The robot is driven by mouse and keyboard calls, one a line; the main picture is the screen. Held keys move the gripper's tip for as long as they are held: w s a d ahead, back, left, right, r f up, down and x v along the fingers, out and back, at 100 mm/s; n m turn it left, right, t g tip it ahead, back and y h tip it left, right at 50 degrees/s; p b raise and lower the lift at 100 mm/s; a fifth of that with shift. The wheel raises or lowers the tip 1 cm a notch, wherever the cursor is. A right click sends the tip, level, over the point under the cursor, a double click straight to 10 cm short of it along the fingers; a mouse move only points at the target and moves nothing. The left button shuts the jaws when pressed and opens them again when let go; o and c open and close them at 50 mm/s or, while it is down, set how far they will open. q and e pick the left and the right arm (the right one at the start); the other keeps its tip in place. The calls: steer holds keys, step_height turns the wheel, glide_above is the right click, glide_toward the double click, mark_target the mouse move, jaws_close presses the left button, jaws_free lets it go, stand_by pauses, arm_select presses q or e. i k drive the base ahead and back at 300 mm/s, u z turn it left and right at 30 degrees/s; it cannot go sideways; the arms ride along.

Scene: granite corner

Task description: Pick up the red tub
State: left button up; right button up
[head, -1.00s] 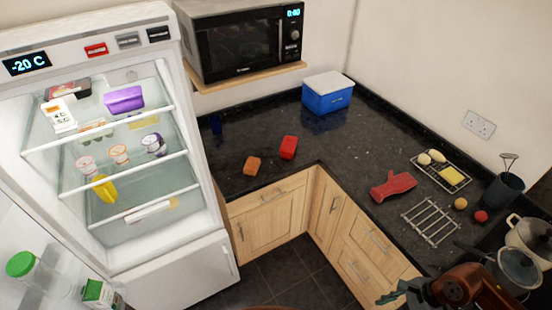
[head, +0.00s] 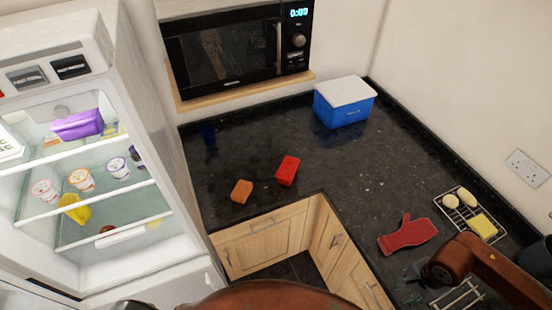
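The red tub (head: 287,172) is a small red box lying on the dark granite counter, near its front edge by the inner corner. An orange-brown block (head: 242,191) lies to its left, apart from it. My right gripper (head: 412,284) is at the lower right, over the counter near the red mitt, well apart from the tub. Its fingers are small and dark against the counter, so their opening is unclear. A dark piece at the bottom left edge may be part of my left arm, but no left fingers can be made out.
A blue cooler box (head: 342,105) with a white lid stands at the back corner. A microwave (head: 240,52) sits on a shelf above the counter. A red mitt (head: 408,234) and a wire rack (head: 468,216) lie at right. The open fridge (head: 120,200) stands at left.

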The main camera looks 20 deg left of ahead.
mark_target(281, 182)
steer(key=u, duration=0.75)
steer(key=i, duration=1.1)
steer(key=u, duration=0.8)
